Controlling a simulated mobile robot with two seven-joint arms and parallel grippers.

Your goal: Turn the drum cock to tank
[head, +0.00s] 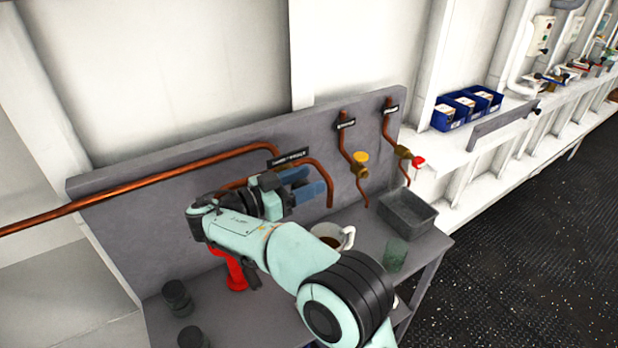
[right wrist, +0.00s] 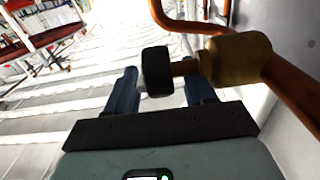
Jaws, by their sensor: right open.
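My right gripper (head: 304,184) is at the back panel, below a small dark label plate (head: 288,159) whose lettering I cannot read for certain. Its two blue fingers are open. I cannot tell whether either finger touches the knob. In the head view the gripper and arm mostly hide this cock. My left gripper is not in view.
Two other cocks, one with a yellow knob (head: 361,158) and one with a red knob (head: 418,162), are on the panel to the right. A mug (head: 348,238), a grey tray (head: 407,214), a green glass (head: 395,256) and a red object (head: 236,272) stand on the bench.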

